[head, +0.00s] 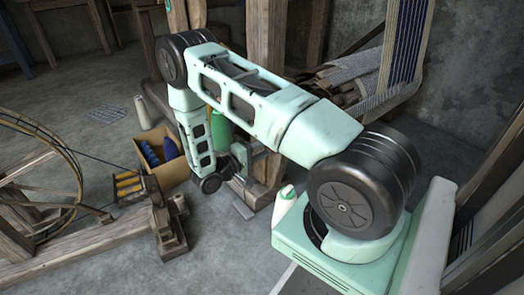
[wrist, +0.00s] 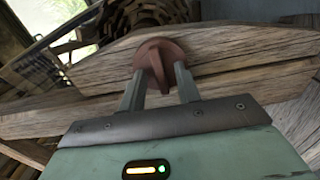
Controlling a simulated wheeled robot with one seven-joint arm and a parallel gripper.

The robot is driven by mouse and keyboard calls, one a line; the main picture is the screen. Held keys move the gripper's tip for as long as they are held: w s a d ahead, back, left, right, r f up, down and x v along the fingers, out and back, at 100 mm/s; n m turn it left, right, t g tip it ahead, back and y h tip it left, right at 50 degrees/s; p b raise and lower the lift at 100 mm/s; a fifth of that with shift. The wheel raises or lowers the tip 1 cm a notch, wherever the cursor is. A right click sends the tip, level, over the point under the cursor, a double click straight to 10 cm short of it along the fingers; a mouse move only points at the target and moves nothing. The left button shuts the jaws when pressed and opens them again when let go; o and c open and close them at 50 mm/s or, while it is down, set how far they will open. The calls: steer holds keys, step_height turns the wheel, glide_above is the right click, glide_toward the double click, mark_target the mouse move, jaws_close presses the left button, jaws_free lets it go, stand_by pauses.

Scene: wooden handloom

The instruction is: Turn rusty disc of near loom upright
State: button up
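The rusty disc (wrist: 168,48) is reddish brown and sits on a weathered wooden beam (wrist: 235,55) of the loom, in the upper middle of the wrist view. A raised ridge crosses its face and stands close to vertical in that view, slightly tilted. My gripper (wrist: 159,74) is right at the disc, with one grey finger on each side of the ridge. The fingers are apart, with gaps beside the ridge; no firm grip shows. In the head view, my arm reaches down to the loom post, and I cannot make out the disc there.
A cardboard box (head: 177,176) with dark blue items stands on the floor left of my lower arm. A spoked wooden wheel (head: 40,170) stands at the left. A pale cone (head: 142,112) stands behind the box. Grey floor is open at the lower middle.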

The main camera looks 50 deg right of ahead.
steer(key=shift+c, duration=0.3)
jaws_close()
steer(key=shift+r+n+p, duration=0.1)
steer(key=shift+n+p, duration=0.3)
steer(key=shift+p, duration=0.1)
steer(key=n+p, duration=1)
steer(key=n, duration=0.7)
steer(key=shift+a+n, duration=0.1)
steer(key=shift+n, duration=0.2)
